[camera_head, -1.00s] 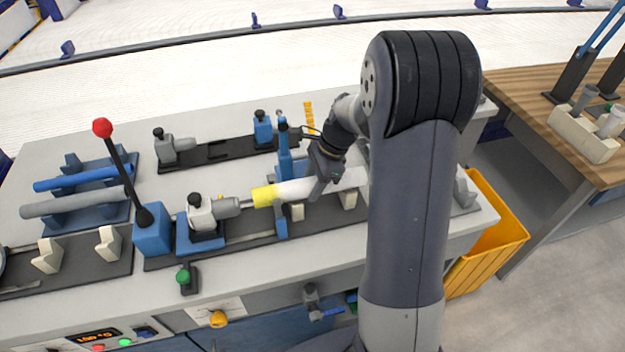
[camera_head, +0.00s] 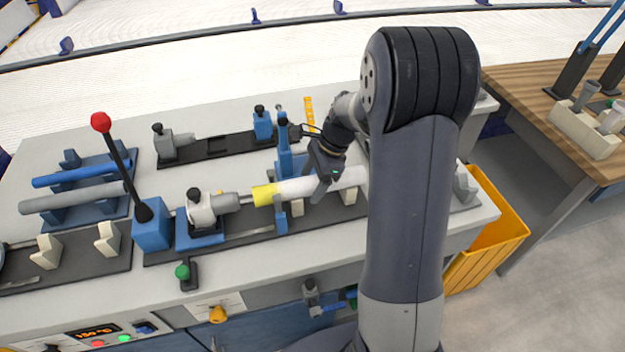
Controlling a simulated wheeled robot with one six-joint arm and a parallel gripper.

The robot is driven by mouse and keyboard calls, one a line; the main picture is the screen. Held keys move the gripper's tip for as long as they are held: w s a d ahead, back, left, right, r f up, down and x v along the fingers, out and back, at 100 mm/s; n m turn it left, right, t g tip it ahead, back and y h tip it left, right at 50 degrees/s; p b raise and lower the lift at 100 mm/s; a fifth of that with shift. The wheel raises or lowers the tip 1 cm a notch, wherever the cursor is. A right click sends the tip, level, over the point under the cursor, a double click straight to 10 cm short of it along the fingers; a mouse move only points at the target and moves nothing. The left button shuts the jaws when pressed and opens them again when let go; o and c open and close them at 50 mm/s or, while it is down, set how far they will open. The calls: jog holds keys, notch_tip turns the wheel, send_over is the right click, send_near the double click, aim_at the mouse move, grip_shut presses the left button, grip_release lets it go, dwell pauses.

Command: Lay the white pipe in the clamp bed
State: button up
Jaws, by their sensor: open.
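The white pipe (camera_head: 349,178) has a yellow band at its left end. It lies lengthwise in the clamp bed (camera_head: 248,238), over cream supports, with its left end close to the grey nose of the blue-based clamp (camera_head: 205,213). My arm hides its right end. My gripper (camera_head: 322,190) is open at the middle of the pipe, with its fingers pointing down around or just above it. I cannot tell whether the fingers touch the pipe.
A lever with a red knob (camera_head: 101,122) stands left of the bed. A rack (camera_head: 85,215) holds a blue and a grey pipe. A second clamp rail (camera_head: 220,147) lies behind. A yellow bin (camera_head: 488,240) stands at right, by a wooden table (camera_head: 520,92).

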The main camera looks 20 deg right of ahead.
aim_at(307, 179)
jog(key=v, duration=1)
jog(key=shift+d+r, duration=0.2)
jog(key=shift+r, duration=0.1)
jog(key=x, duration=1)
jog(key=shift+s+a+f, duration=0.1)
jog(key=shift+a+f, duration=0.1)
jog(key=shift+f, duration=0.15)
notch_tip(307, 179, up, 4)
jog(key=p, duration=0.3)
jog(key=shift+r, duration=0.1)
jog(key=shift+r+p, duration=0.7)
jog(key=shift+r, duration=0.1)
